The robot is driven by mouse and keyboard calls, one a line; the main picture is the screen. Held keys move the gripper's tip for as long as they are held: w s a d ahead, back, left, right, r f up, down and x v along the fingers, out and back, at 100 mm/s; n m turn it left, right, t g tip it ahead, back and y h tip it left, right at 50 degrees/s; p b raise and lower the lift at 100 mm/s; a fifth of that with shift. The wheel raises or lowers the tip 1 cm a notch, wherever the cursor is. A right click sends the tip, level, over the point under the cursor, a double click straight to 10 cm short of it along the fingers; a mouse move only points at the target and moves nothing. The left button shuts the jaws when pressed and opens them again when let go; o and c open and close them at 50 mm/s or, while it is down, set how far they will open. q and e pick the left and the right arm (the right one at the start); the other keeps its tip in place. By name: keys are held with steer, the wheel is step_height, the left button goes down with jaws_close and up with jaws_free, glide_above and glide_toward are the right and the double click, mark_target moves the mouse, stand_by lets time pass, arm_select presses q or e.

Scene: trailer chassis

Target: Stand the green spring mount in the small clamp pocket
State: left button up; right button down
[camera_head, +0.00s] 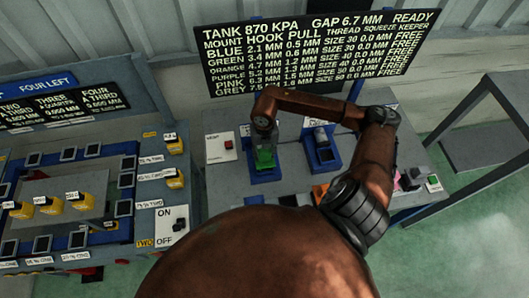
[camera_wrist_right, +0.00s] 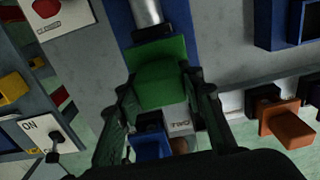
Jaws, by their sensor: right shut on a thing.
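The green spring mount (camera_head: 264,158) is at the left blue clamp fixture (camera_head: 266,177) on the grey bench. My right gripper (camera_head: 264,143) is above it, shut on it. In the right wrist view the green mount (camera_wrist_right: 162,78) sits between the two fingers of my right gripper (camera_wrist_right: 160,95). Its far edge is close to a silver cylinder (camera_wrist_right: 147,13) on a blue plate (camera_wrist_right: 117,20). I cannot tell whether it touches the cylinder or rests in a pocket. A second blue clamp fixture (camera_head: 323,157) with a metal cylinder stands to the right. My left gripper is not in view.
An orange mount (camera_head: 319,192) and a blue mount (camera_wrist_right: 152,143) are at the bench's near side. A white box with a red button (camera_head: 220,147) stands left of the clamp. A black readout board (camera_head: 315,48) rises behind. Another bench with yellow blocks (camera_head: 79,201) is at left.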

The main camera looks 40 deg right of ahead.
steer(key=c, duration=1.8)
jaws_free()
steer(key=shift+f, duration=0.2)
steer(key=o, duration=0.5)
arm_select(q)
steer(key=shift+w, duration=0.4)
arm_select(e)
steer(key=shift+r, duration=0.1)
steer(key=shift+r, duration=0.1)
arm_select(q)
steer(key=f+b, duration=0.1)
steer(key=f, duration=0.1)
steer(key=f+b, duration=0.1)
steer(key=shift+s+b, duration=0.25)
steer(key=shift+b, duration=0.1)
arm_select(e)
step_height(320, 180, up, 12)
